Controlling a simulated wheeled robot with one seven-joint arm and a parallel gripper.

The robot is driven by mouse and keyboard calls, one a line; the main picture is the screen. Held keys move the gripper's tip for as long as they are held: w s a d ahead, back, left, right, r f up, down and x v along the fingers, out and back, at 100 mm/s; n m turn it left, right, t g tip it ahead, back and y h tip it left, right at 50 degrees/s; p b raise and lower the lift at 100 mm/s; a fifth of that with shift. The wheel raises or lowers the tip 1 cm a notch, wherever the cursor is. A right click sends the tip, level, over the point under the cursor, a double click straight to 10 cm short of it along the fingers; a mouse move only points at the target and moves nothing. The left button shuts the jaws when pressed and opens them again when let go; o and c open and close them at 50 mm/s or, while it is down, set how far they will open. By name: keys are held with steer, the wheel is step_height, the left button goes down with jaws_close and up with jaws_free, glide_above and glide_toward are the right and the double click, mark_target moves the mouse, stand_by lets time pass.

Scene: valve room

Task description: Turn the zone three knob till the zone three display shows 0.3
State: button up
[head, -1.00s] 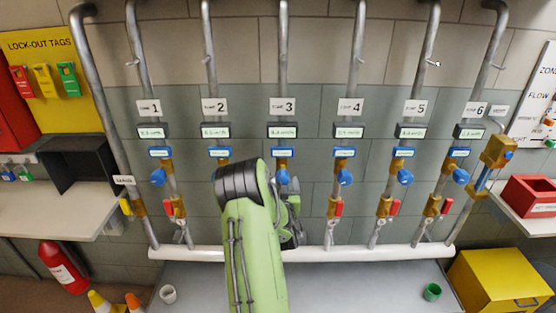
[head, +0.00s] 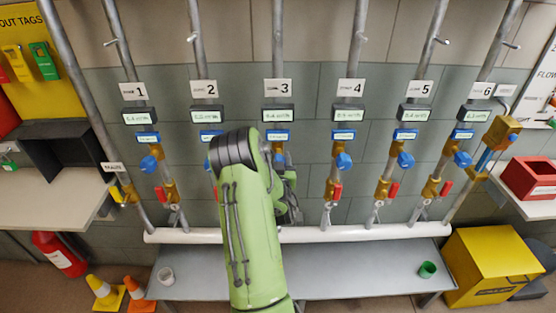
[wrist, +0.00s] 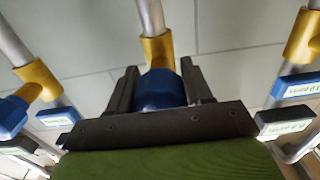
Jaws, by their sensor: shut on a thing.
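The zone three display (head: 278,115) hangs on the third pipe under the sign marked 3 (head: 278,86). Its small figures look like 0.4, but they are too small to be sure. In the wrist view the blue zone three knob (wrist: 158,92) sits below a brass fitting (wrist: 157,50), between the dark fingers of my gripper (wrist: 160,84). The gripper is shut on the knob, one finger on each side. In the head view my green arm hides the knob and most of the gripper (head: 284,192).
Similar pipes stand on both sides, with blue knobs such as zone four's (head: 344,161) and red levers (head: 336,190). A white horizontal pipe (head: 370,232) runs below.

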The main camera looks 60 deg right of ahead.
steer(key=m, duration=0.4)
steer(key=o, duration=1)
steer(key=shift+f, duration=0.1)
